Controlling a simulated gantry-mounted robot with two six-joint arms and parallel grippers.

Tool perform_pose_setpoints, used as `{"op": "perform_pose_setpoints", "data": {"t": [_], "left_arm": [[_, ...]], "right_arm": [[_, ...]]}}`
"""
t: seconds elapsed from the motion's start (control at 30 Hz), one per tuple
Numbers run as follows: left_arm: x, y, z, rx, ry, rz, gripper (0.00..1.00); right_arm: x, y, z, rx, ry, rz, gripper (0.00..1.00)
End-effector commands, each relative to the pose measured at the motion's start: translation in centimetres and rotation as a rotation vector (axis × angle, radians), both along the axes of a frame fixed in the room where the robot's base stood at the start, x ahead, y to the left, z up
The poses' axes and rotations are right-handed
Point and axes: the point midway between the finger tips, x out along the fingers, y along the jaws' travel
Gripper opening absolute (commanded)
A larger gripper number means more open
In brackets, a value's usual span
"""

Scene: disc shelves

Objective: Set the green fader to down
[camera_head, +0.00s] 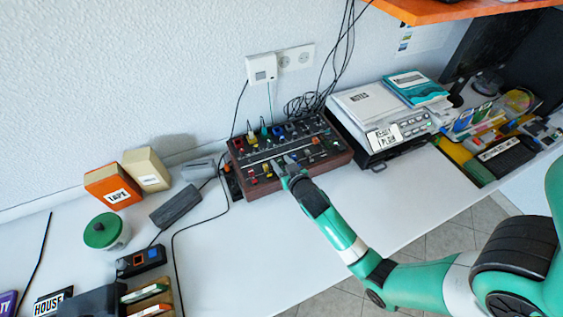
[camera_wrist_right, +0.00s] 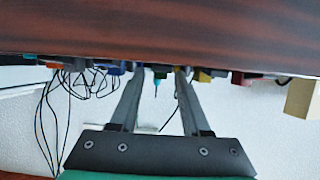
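The mixer (camera_head: 338,159) is a dark control box with reddish-brown wooden sides, standing against the wall. Several coloured caps and plugs sit on its top. My right gripper (camera_head: 283,164) reaches over its front part from the lower right. In the right wrist view the two grey fingers (camera_wrist_right: 160,78) are apart, with a small dark green cap (camera_wrist_right: 160,74), likely the green fader, showing between their tips. Whether the fingers touch it cannot be told. In the head view the gripper hides that spot, so the fader's position is unclear. My left gripper is not in view.
A yellow cap (camera_head: 254,181) and a red cap (camera_head: 267,173) lie left of the gripper on the mixer. A grey device (camera_head: 375,160) stands to the right. Black cables (camera_head: 305,104) rise behind. The white tabletop (camera_head: 235,250) in front is clear.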

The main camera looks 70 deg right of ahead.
Motion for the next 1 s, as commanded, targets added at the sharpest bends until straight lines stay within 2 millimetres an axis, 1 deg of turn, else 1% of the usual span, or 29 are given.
{"op": "perform_pose_setpoints", "data": {"t": [0.27, 0.37, 0.47, 0.63, 0.8, 0.9, 1.0], "left_arm": [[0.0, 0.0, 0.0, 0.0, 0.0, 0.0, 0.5], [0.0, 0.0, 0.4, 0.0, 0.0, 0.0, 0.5], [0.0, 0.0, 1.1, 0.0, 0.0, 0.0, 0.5], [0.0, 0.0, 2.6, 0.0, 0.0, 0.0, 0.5], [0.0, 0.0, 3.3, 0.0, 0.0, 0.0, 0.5], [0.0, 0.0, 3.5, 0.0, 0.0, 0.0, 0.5], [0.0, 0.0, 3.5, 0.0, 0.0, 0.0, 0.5]], "right_arm": [[0.0, 0.0, 0.0, 0.001, 0.001, 0.0, 0.5], [-0.4, 0.4, 0.3, 0.001, 0.001, 0.0, 0.5], [-1.5, 1.4, 1.0, 0.002, 0.003, 0.001, 0.5], [-4.2, 3.9, 2.7, 0.0, 0.003, 0.003, 0.5], [-6.7, 6.2, 3.9, 0.001, 0.004, 0.003, 0.5], [-7.5, 6.9, 4.3, 0.0, 0.001, 0.001, 0.5], [-7.9, 7.2, 4.4, 0.0, 0.001, 0.0, 0.5]]}}
